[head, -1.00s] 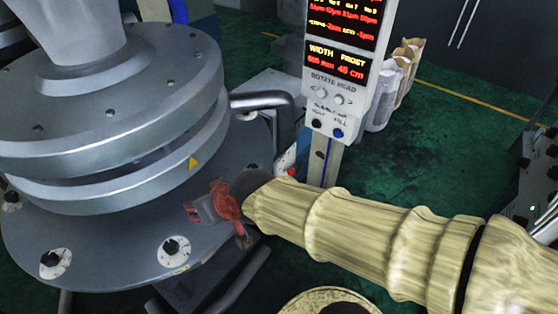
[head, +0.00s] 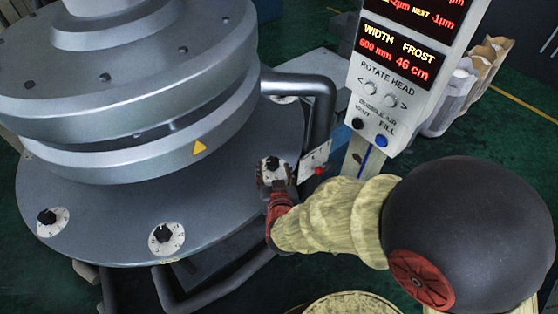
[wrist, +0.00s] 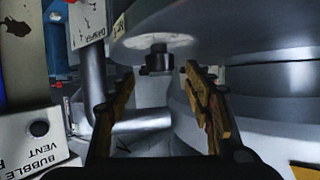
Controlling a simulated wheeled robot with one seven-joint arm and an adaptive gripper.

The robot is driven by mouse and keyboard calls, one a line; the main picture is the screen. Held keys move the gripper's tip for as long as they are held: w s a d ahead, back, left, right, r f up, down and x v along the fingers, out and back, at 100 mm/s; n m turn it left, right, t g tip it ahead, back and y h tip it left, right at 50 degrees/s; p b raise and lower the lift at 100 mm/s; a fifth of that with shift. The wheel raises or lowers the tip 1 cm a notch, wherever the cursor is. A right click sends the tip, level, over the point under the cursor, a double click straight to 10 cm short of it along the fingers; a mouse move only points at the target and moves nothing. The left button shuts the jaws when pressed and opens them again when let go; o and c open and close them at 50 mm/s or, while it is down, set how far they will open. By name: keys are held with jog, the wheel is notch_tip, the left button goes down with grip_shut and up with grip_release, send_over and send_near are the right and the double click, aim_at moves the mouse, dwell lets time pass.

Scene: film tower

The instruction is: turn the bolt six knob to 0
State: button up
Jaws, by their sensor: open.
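A black bolt knob (head: 272,163) on a white round dial sits on the right side of the wide grey disc (head: 110,215). My gripper (head: 273,180) is open at this knob, its fingers just in front of it. In the wrist view the knob (wrist: 157,58) shows between and just beyond the two open fingertips (wrist: 159,72), with a gap on each side. Other similar knobs stand on the disc, one at the front (head: 163,234) and one at the left (head: 46,216). No bolt number or dial setting is legible, so I cannot tell which is bolt six.
A display panel (head: 400,65) with ROTATE HEAD buttons stands at the right behind my arm. The heavy upper rings (head: 130,90) overhang the disc at the left.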

aim_at(273, 163)
jog(key=b+x, duration=0.1)
jog(key=x, duration=0.4)
jog(key=shift+w+f+b, duration=0.15)
jog(key=shift+w+b, duration=0.15)
jog(key=shift+w, duration=0.05)
jog(key=shift+c, duration=1.3)
jog(key=c, duration=0.9)
